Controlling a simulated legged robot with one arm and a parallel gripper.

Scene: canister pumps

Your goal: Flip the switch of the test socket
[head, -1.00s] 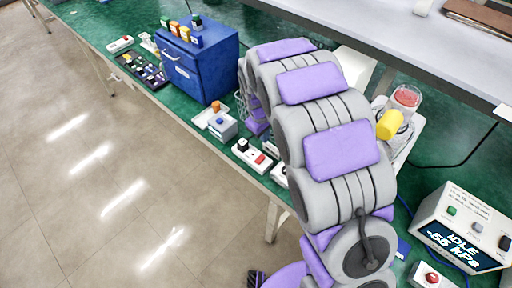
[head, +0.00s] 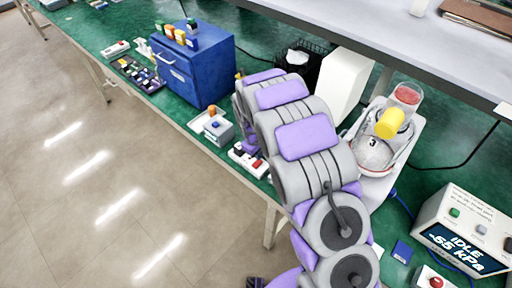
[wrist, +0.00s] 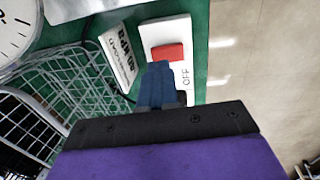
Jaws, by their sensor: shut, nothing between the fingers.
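The test socket shows in the wrist view as a white plate (wrist: 181,32) with a red rocker switch (wrist: 168,53) and the word OFF beside it. My gripper (wrist: 158,68) has its blue fingers shut with nothing between them. The fingertips lie over the lower edge of the red switch in the picture; I cannot tell whether they touch it. The fingers hide the plate just below the switch. In the head view a white socket (head: 240,153) with a red part sits at the bench's front edge, partly behind my arm. My gripper is hidden there.
A wire basket (wrist: 40,115), a dial gauge (wrist: 15,25) and a lettered white sign (wrist: 119,57) are close by in the wrist view. In the head view, a blue cabinet (head: 195,70), a white box (head: 343,82) and the IDLE display box (head: 465,230) stand on the bench.

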